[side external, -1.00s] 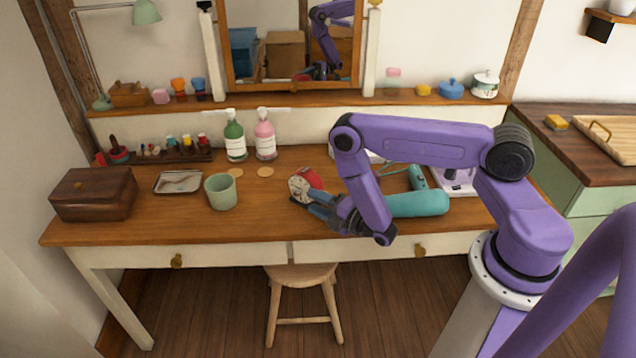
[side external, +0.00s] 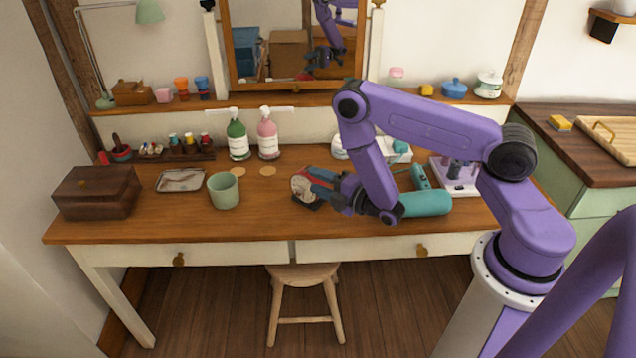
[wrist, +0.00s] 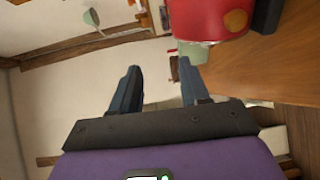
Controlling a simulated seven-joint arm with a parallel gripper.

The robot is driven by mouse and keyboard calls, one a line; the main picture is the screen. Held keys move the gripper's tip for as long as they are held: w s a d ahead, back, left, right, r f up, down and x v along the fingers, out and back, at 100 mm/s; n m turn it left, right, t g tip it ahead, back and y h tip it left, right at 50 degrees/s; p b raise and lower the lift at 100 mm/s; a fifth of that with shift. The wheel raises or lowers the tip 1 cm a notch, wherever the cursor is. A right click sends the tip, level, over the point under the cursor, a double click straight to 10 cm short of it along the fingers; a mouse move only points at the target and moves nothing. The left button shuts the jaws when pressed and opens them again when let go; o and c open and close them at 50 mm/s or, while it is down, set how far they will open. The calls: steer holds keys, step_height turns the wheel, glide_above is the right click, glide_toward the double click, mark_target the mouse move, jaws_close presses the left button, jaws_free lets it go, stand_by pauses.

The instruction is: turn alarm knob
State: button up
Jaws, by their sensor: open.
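The alarm clock (side external: 303,186) is red with a pale round face. It stands on a dark base on the desk, its face turned to the left. In the wrist view its red back (wrist: 208,14) is at the top, right of centre, with a tan round knob (wrist: 236,20) on it. My gripper (side external: 322,183) is at the clock's right side, close behind it. In the wrist view my gripper (wrist: 160,80) has its two fingers well apart with nothing between them, and the clock lies up and right of them. Whether a finger touches the clock I cannot tell.
A green cup (side external: 223,191), a metal tray (side external: 180,181) and a wooden box (side external: 97,192) stand to the left. Two pump bottles (side external: 237,139) stand behind. The desk's front middle is clear.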

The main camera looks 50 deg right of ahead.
steer(key=w+a+f+g, duration=0.2)
steer(key=w+a, duration=0.1)
steer(key=w+a+f+g+y, duration=0.1)
steer(key=a, duration=0.1)
steer(key=shift+w+a+f+g, duration=0.25)
steer(key=shift+w+f+g, duration=0.05)
steer(key=shift+g, duration=0.1)
steer(key=a+g, duration=0.1)
steer(key=a, duration=0.1)
steer(key=w+a+f+g, duration=0.1)
steer(key=a+g, duration=0.1)
steer(key=w+a+g+y, duration=0.1)
steer(key=a+g, duration=0.1)
steer(key=a, duration=0.1)
steer(key=shift+w+f+n, duration=0.15)
steer(key=shift+f+n, duration=0.05)
steer(key=shift+n, duration=0.2)
steer(key=shift+a+r+n+g, duration=0.35)
steer(key=shift+a+g, duration=0.25)
steer(key=shift+g, duration=0.5)
steer(key=g+h, duration=0.5)
steer(key=h, duration=0.3)
glide_toward(298, 192)
steer(key=x, duration=0.8)
jaws_close()
